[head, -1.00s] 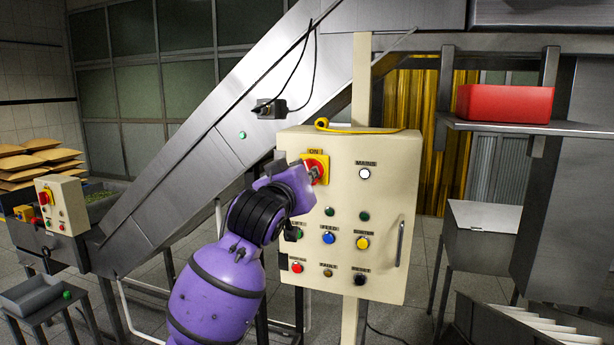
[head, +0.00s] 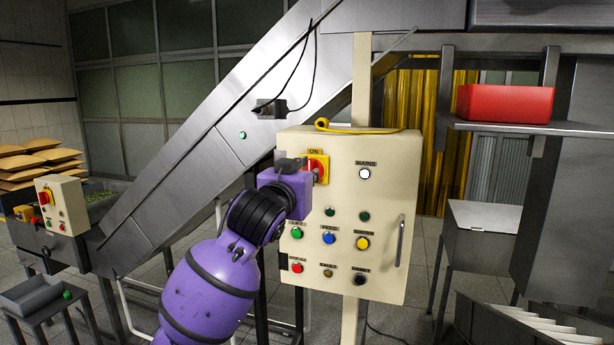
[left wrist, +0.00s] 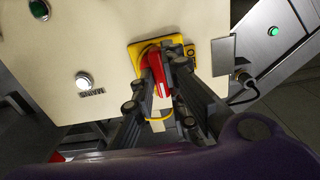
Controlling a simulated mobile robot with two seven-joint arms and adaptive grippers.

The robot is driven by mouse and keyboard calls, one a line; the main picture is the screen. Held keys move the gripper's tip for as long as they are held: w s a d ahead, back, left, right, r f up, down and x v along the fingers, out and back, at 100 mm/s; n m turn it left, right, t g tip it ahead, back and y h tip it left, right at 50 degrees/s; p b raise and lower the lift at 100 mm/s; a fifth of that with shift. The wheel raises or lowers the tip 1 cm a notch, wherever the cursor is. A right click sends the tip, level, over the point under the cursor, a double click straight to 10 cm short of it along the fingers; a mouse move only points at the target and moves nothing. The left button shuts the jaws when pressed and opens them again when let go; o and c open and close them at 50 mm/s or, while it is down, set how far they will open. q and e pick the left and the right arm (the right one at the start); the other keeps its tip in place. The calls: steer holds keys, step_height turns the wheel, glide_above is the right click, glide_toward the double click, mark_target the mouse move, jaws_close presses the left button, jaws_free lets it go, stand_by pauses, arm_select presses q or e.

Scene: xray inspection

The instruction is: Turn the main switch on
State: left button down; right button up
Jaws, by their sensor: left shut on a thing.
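The main switch is a red rotary handle on a yellow plate (head: 320,160) marked ON, at the upper left of the beige control panel (head: 385,205). In the left wrist view the red handle (left wrist: 153,66) sits between the fingers of my left gripper (left wrist: 158,85), which is shut on it. In the head view my left gripper (head: 306,170) reaches the switch from the left and covers part of the handle. A white round lamp (head: 364,173) under the label MAINS looks bright; it also shows in the left wrist view (left wrist: 83,80). My right gripper is not in view.
Below the switch the panel carries several buttons, among them a blue one (head: 328,238) and a yellow one (head: 362,243). A metal door handle (head: 400,241) stands out at the panel's right. A sloping steel conveyor (head: 215,140) runs behind. A red bin (head: 505,103) sits on a shelf.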

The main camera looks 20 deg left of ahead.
arm_select(q)
steer(key=c, duration=1.8)
jaws_free()
steer(key=shift+o, duration=0.2)
steer(key=s, duration=1.2)
steer(key=shift+a, duration=0.25)
